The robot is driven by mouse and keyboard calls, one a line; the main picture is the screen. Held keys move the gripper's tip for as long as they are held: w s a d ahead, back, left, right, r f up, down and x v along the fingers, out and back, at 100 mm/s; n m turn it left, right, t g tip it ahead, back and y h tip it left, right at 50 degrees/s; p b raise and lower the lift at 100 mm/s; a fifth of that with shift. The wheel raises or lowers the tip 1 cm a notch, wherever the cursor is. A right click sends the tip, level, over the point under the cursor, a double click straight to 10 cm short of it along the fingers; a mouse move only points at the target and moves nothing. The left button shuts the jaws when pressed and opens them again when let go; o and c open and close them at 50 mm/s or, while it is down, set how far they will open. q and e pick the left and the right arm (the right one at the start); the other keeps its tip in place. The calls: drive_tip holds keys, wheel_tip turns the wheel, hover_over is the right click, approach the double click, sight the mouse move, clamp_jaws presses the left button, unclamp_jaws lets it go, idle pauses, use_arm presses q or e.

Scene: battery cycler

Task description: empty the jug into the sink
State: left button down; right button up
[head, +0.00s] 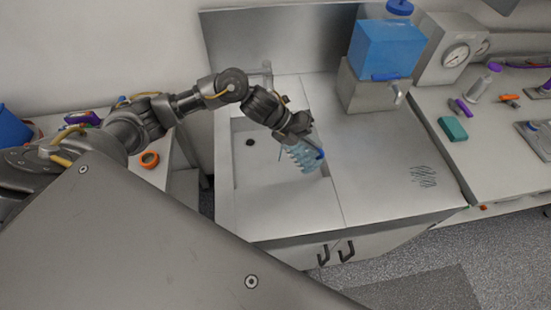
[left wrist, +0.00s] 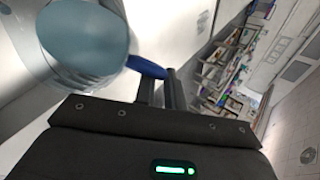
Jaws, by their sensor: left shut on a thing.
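The jug (head: 302,158) is clear, light blue and ribbed, with a dark blue handle (head: 320,154). My left gripper (head: 308,140) is shut on the jug's handle and holds the jug over the right side of the sink (head: 239,190). The jug looks tilted in the head view. In the left wrist view, the jug's round pale-blue end (left wrist: 85,38) fills the upper left, and the blue handle (left wrist: 148,67) runs to the fingers (left wrist: 162,88). No stream of liquid shows, and I cannot tell how much is inside. My right gripper is not in view.
A tap (head: 267,72) stands behind the basin. A blue tank with a spigot (head: 388,48) stands on the counter at the back right. The counter (head: 375,175) right of the sink is mostly clear. A teal block (head: 453,129) lies on the right bench.

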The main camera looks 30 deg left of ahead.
use_arm(q)
drive_tip(key=shift+w+a+r+n+h+b, duration=0.15)
drive_tip(key=shift+a+r+h+b, duration=0.1)
drive_tip(key=shift+a+r+h, duration=0.35)
drive_tip(key=shift+w+a+r+n+h+b, duration=0.1)
drive_tip(key=shift+a+r+n+h+b, duration=0.1)
drive_tip(key=shift+a+r+h, duration=0.35)
idle(2.4)
drive_tip(key=shift+w+a+r+n+h+b, duration=0.15)
drive_tip(key=shift+a+r+h, duration=0.15)
drive_tip(key=shift+a+h, duration=0.15)
drive_tip(key=shift+a+r+n+h+b, duration=0.15)
drive_tip(key=shift+a+r+h, duration=0.1)
drive_tip(key=shift+a+h, duration=0.15)
idle(1.4)
drive_tip(key=shift+a+f+b, duration=0.1)
drive_tip(key=shift+a+b, duration=0.15)
drive_tip(key=shift+b, duration=0.2)
